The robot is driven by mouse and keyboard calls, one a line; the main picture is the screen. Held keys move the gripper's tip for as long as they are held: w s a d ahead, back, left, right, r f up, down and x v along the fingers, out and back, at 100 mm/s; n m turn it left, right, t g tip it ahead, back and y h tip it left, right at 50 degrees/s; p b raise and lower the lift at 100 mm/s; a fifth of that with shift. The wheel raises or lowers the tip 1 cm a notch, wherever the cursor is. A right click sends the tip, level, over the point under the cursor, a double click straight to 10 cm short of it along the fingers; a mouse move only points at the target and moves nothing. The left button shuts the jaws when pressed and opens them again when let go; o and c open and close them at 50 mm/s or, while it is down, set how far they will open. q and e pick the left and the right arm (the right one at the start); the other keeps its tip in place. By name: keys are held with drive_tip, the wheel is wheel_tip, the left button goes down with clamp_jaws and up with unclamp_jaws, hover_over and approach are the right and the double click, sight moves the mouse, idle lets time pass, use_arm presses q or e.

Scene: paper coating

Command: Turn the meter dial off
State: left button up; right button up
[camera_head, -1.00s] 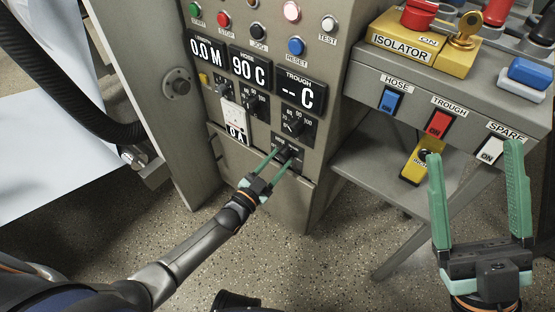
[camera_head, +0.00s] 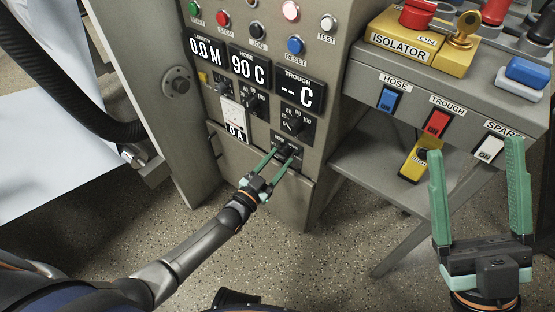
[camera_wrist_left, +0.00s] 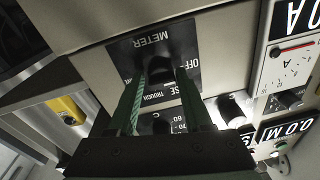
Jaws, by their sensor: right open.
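The meter dial (camera_head: 285,149) is a dark knob on a black plate low on the grey control panel. In the left wrist view the plate appears upside down, with METER, OFF, HOSE and TROUGH lettering around the knob (camera_wrist_left: 160,68). My left gripper (camera_head: 284,155) has its two green fingers apart, one on each side of the knob. I cannot tell whether they touch it. The fingers partly cover the plate, and the knob's pointing direction is unclear. My right gripper (camera_head: 475,147) is open and empty at the right, in front of the switch box.
Above the meter dial are other dials (camera_head: 293,125), a trough display (camera_head: 298,91) reading dashes and a hose display (camera_head: 249,68) reading 90 C. The switch box holds hose (camera_head: 388,98), trough (camera_head: 437,123) and spare (camera_head: 487,149) switches. A yellow control (camera_head: 415,163) sits below it.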

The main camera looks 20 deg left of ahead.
use_arm(q)
drive_tip(key=o, duration=0.3)
drive_tip(key=shift+o, duration=0.2)
drive_tip(key=p+v, duration=0.3)
drive_tip(key=v, duration=0.9)
drive_tip(key=shift+s+a, duration=0.2)
drive_tip(key=shift+s, duration=0.05)
use_arm(e)
wheel_tip(320, 180, up, 4)
drive_tip(key=shift+s+d+f+n, duration=0.15)
drive_tip(key=shift+f+n, duration=0.1)
drive_tip(key=shift+n, duration=0.15)
use_arm(q)
drive_tip(key=shift+f, duration=0.1)
